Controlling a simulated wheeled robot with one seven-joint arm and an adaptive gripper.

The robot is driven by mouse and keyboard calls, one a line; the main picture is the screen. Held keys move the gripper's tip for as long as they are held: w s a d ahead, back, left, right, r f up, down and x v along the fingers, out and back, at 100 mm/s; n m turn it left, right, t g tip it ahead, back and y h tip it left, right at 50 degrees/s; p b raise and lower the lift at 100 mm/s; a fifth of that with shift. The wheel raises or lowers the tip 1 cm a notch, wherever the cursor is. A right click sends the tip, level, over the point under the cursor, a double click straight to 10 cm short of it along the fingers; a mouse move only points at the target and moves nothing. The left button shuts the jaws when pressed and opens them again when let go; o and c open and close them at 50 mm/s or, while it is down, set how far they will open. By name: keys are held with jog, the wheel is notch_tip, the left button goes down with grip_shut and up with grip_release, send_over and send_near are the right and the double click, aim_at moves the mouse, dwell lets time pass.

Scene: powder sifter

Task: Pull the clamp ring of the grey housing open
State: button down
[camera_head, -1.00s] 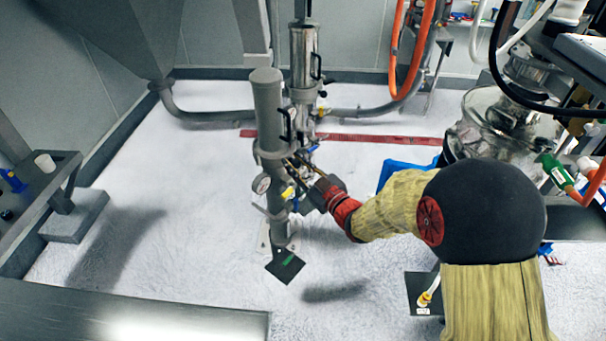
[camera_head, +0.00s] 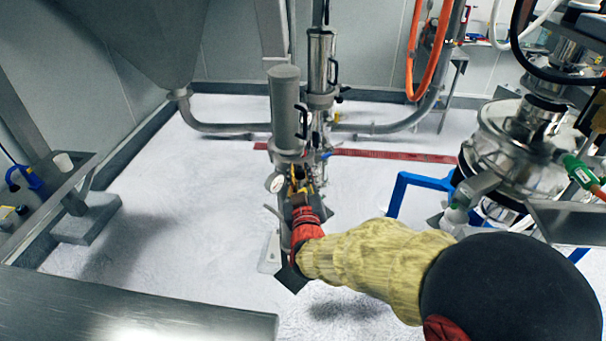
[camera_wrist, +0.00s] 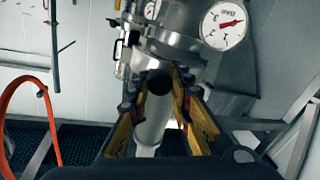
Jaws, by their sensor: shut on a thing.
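The grey housing (camera_head: 285,110) is an upright cylinder with a black side handle, on a stand left of centre in the head view. Its clamp ring (camera_head: 287,155) is the band at its lower end; in the wrist view the ring (camera_wrist: 172,38) shows as a metal band at the top. My gripper (camera_head: 302,178) is just below the ring, at the front of the housing. In the wrist view my gripper (camera_wrist: 160,92) has its yellow and black fingers on either side of a dark round-ended handle (camera_wrist: 158,82) below the ring. My fingers partly hide the contact.
A pressure gauge (camera_head: 275,182) sits left of my gripper. A second metal cylinder (camera_head: 321,60) stands just behind the housing. A shiny sifter machine (camera_head: 510,140) and a blue frame (camera_head: 410,185) are at right. A steel table (camera_head: 130,310) fills the front left. The white floor between is open.

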jog(key=s+a+m+g+h+p, duration=0.3)
jog(key=a+m+g+h+p, duration=0.4)
jog(key=a+m+h, duration=0.4)
jog(key=shift+h+p, duration=0.5)
jog(key=shift+h, duration=1.9)
jog(key=shift+r+m, duration=0.15)
jog(key=shift+m, duration=0.25)
jog(key=c, duration=1.6)
grip_release()
jog(key=v, duration=1.2)
jog(key=shift+w+a+f, duration=0.1)
jog(key=shift+a+f, duration=0.05)
jog(key=shift+f, duration=0.05)
